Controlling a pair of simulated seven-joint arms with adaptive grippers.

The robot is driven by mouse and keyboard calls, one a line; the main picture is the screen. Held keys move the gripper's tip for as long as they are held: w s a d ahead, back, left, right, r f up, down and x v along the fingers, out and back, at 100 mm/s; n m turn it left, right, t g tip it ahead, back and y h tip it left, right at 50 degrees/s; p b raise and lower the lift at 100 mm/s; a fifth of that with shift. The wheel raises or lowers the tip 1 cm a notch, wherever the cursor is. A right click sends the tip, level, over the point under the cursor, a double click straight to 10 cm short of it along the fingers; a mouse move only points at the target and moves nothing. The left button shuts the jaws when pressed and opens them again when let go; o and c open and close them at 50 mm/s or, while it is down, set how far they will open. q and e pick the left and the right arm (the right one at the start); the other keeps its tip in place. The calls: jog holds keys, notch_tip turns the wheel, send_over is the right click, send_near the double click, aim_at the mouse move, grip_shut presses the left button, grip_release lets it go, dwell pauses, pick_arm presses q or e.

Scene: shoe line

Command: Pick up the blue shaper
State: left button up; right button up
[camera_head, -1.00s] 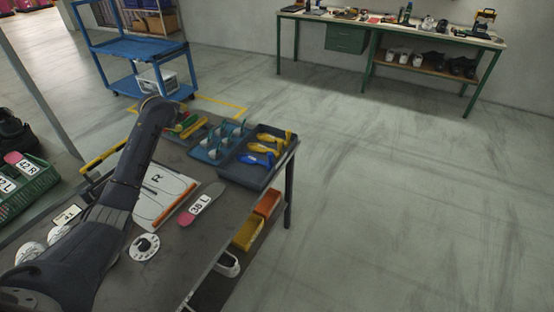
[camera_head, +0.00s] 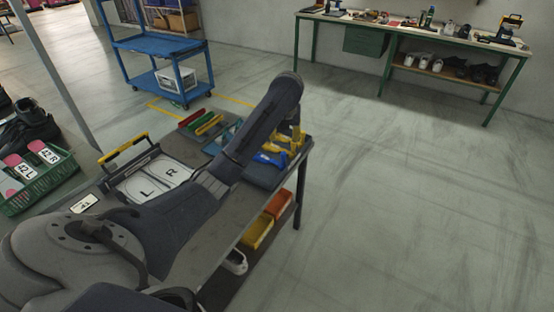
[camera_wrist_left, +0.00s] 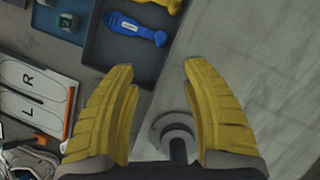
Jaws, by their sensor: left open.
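The blue shaper (camera_head: 267,158) lies in the dark tray (camera_head: 262,178) at the table's right end, with yellow shapers (camera_head: 281,139) beside it. In the left wrist view, the blue shaper (camera_wrist_left: 138,29) lies in the dark tray (camera_wrist_left: 112,52), ahead of and slightly left of my fingertips, with its light label showing. A yellow shaper (camera_wrist_left: 172,5) is partly cut off above it. My left gripper (camera_wrist_left: 158,68) is open and empty, apart from the blue shaper, over the tray's edge. In the head view my arm hides part of the tray. My right gripper is not in view.
Left of the tray are a teal holder (camera_head: 214,147), red, yellow and green tools (camera_head: 203,122), and a board marked L and R (camera_head: 157,180). A green crate (camera_head: 40,183) stands far left. Open floor (camera_head: 400,200) lies to the right.

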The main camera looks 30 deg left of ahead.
aim_at(283, 153)
pick_arm(q)
jog(key=x, duration=1.7)
jog(key=shift+d+f, duration=0.1)
jog(key=shift+f, duration=0.05)
jog(key=shift+c, duration=0.3)
grip_shut()
